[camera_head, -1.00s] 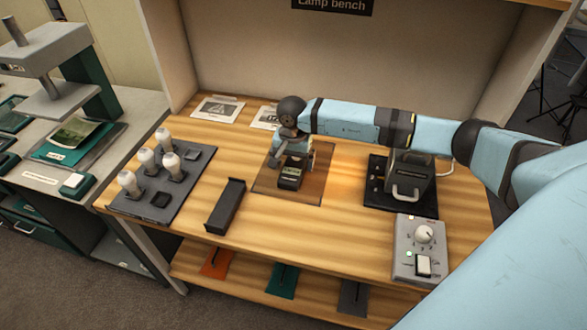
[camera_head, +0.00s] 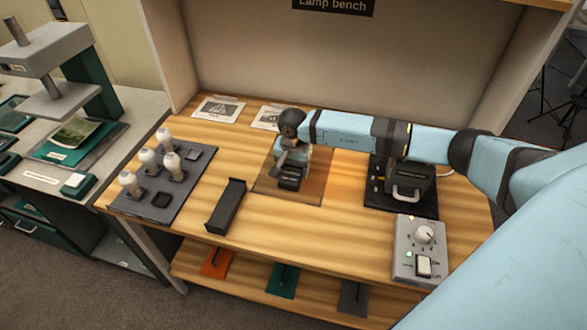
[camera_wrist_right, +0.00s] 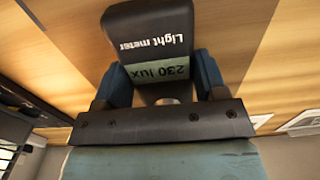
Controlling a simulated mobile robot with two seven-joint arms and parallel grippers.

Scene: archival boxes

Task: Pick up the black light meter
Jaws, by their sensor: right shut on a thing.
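The black light meter (camera_head: 290,181) is at the brown mat (camera_head: 312,190) in the middle of the wooden bench. In the right wrist view the meter (camera_wrist_right: 147,25) fills the space between the fingers, and its greenish display reads "230 lux". My right gripper (camera_head: 293,166) reaches in from the right and is shut on the meter; its fingers also show in the right wrist view (camera_wrist_right: 160,80). The arm hides part of the meter in the head view. I cannot tell whether the meter touches the mat. My left gripper is out of view.
A grey tray with white bulbs (camera_head: 190,190) is on the left of the bench. A black open holder (camera_head: 226,206) lies between it and the mat. A dark device with a handle (camera_head: 408,184) and a grey control box (camera_head: 419,249) are at the right. The bench front is clear.

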